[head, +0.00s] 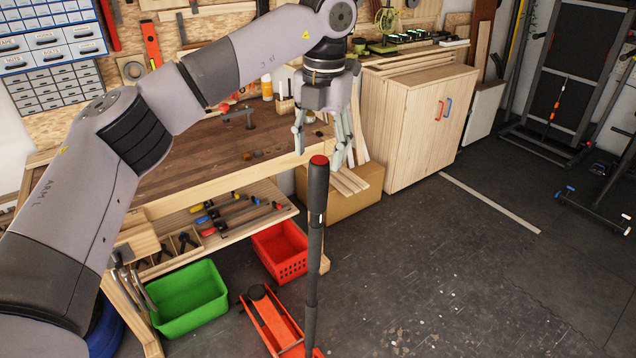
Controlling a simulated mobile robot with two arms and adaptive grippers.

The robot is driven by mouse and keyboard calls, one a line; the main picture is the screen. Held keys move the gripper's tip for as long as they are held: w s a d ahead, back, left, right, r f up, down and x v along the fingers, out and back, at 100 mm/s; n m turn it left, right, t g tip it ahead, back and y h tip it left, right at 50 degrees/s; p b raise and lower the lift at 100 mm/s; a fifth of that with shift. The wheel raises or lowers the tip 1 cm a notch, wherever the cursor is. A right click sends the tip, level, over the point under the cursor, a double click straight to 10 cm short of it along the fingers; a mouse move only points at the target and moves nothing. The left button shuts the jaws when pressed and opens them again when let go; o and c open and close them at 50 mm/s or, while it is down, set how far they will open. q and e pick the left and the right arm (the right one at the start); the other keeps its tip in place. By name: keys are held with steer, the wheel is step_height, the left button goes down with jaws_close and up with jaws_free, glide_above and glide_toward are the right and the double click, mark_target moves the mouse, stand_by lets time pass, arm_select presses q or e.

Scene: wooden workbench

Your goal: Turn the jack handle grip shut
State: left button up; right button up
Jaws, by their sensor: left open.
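The jack handle grip (318,190) is a long black upright bar with a red cap on top. It rises from the orange floor jack (270,318) at the bottom of the head view. My left gripper (321,160) points downward at the top of the grip, with its fingers apart, one on the left and others on the right of the bar in the picture. I cannot tell how far the fingers are from the grip in depth. Nothing shows between the fingers as held. My right gripper is not in the picture.
A wooden workbench (190,165) stands behind, with tools on its lower shelf. A green crate (188,295) and a red crate (281,252) sit on the floor by it. A wooden cabinet (415,125) stands at the back. The floor on the right is mostly clear.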

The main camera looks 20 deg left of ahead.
mark_target(318, 185)
arm_select(q)
step_height(318, 185, down, 9)
steer(key=shift+a+r+p, duration=0.1)
steer(key=shift+a+p, duration=0.05)
steer(key=shift+p, duration=1)
steer(key=shift+c, duration=0.5)
steer(key=c, duration=1.1)
